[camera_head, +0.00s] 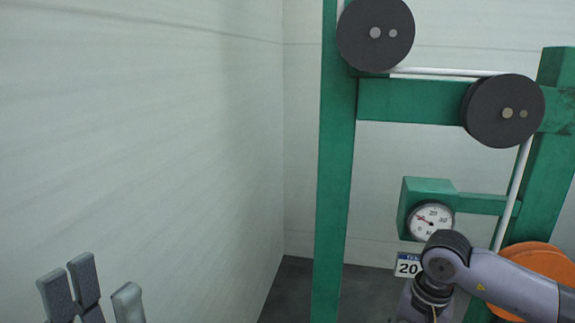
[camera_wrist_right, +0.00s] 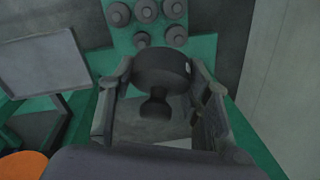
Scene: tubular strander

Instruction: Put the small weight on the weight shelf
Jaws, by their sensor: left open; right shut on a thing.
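In the right wrist view, a dark round weight (camera_wrist_right: 162,68) with a narrower stem sits between the fingers of my right gripper (camera_wrist_right: 160,80). The gripper is shut on it. Beyond it, at the top, a green board or shelf (camera_wrist_right: 201,49) carries several dark round weights (camera_wrist_right: 146,12); whether the held weight touches it cannot be told. In the head view my right arm comes in at the lower right, and its gripper and the weight are out of sight. My left gripper (camera_head: 106,290) is open and empty at the lower left, near the pale wall.
A green frame (camera_head: 334,160) bears two dark pulleys (camera_head: 376,33) (camera_head: 502,110) and a white cable. A dial gauge (camera_head: 431,221) and a sign reading 20 (camera_head: 407,265) are close to my right arm. An orange disc (camera_head: 540,262) is behind it. The left wall area is clear.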

